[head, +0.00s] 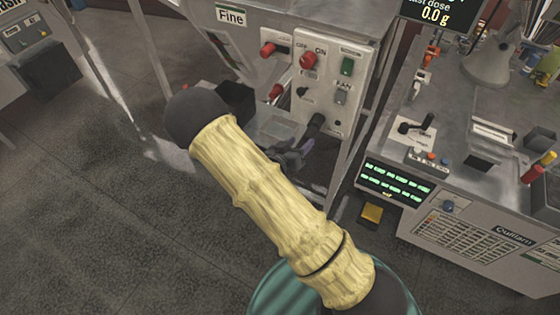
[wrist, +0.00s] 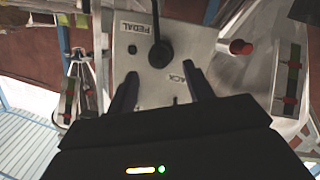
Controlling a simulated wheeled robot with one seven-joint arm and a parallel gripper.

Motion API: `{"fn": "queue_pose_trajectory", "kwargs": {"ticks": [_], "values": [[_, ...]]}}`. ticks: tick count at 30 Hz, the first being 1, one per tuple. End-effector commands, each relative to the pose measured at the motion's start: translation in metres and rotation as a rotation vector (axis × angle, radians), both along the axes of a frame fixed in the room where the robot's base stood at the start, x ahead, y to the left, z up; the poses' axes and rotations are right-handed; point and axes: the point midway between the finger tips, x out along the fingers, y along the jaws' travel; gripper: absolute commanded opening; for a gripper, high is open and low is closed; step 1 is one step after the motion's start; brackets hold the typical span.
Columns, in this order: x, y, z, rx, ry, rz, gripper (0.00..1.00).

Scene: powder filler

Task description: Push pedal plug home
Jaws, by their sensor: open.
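The black pedal plug (wrist: 160,52) shows in the wrist view on a pale panel (wrist: 145,92), near the label PEDAL, with a dark cable running from it. I cannot tell how deep the plug sits.
A metal frame leg (head: 352,140) stands to the right. A control cabinet (head: 470,225) is further right, with a yellow pedal (head: 372,213) on the floor beside it.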

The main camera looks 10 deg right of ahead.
Motion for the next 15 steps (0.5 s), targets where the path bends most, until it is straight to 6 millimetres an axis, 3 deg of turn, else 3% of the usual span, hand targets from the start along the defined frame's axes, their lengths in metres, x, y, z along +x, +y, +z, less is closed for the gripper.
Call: {"fn": "queue_pose_trajectory", "kwargs": {"ticks": [6, 15], "values": [[-0.033, 0.032, 0.010, 0.002, 0.000, 0.007, 0.52], [-0.074, 0.064, 0.021, 0.000, 0.000, 0.000, 0.52]]}}
